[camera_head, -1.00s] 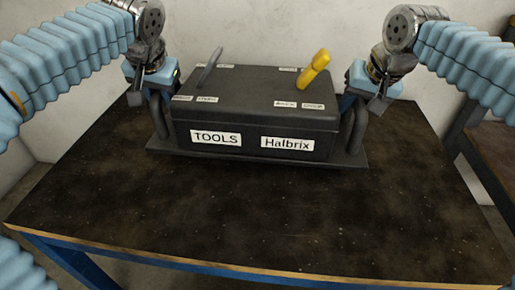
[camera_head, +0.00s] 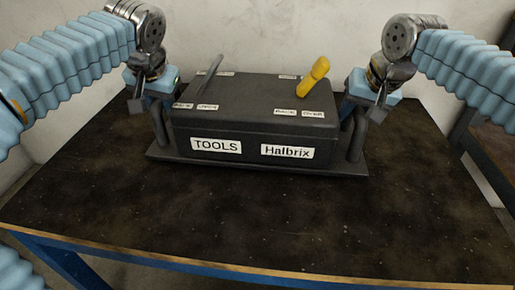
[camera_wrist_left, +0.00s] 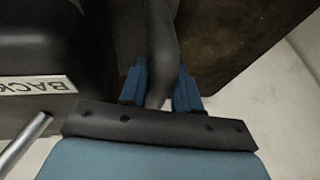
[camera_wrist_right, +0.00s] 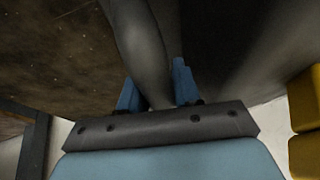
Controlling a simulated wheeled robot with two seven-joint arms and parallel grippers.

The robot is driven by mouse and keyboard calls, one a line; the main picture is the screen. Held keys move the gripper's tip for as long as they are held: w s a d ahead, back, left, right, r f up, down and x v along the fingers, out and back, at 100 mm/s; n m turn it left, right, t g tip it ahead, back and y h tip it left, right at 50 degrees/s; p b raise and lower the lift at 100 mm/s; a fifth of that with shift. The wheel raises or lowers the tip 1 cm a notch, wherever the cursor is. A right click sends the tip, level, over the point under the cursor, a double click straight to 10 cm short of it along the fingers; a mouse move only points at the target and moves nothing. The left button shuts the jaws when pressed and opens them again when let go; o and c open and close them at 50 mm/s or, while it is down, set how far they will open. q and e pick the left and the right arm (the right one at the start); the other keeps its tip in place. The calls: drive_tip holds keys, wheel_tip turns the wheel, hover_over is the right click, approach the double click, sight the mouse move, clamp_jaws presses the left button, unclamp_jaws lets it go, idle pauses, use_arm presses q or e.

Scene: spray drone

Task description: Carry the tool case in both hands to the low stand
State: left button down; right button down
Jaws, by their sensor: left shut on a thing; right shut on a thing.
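The dark grey tool case (camera_head: 252,119) sits on a flat base plate near the back of the dark table, its front labels reading TOOLS and Halbrix. A grey tool and a yellow-handled tool (camera_head: 313,77) stand up from its top. My left gripper (camera_head: 153,104) is shut on the case's left handle, and the blue fingers (camera_wrist_left: 160,88) straddle the dark bar in the left wrist view. My right gripper (camera_head: 359,110) is shut on the right handle (camera_wrist_right: 140,45), with its fingers either side of the bar. Whether the case touches the table is hard to tell.
The table (camera_head: 260,220) is bare in front of the case, with a wooden edge and blue frame. A pale wall (camera_head: 270,30) stands close behind. Another brown surface (camera_head: 496,150) is at the right edge, across a gap.

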use_arm(q)
drive_tip(key=shift+f+b, duration=0.45)
drive_tip(key=shift+f, duration=0.05)
use_arm(e)
drive_tip(key=shift+f, duration=0.5)
use_arm(q)
drive_tip(key=c, duration=0.8)
unclamp_jaws()
use_arm(e)
drive_tip(key=c, duration=0.8)
unclamp_jaws()
drive_tip(key=shift+s+r, duration=0.1)
use_arm(q)
drive_tip(key=v, duration=1.2)
use_arm(e)
drive_tip(key=v, duration=1.1)
drive_tip(key=shift+s+r, duration=0.15)
drive_tip(key=shift+r, duration=0.15)
use_arm(q)
drive_tip(key=shift+f, duration=0.1)
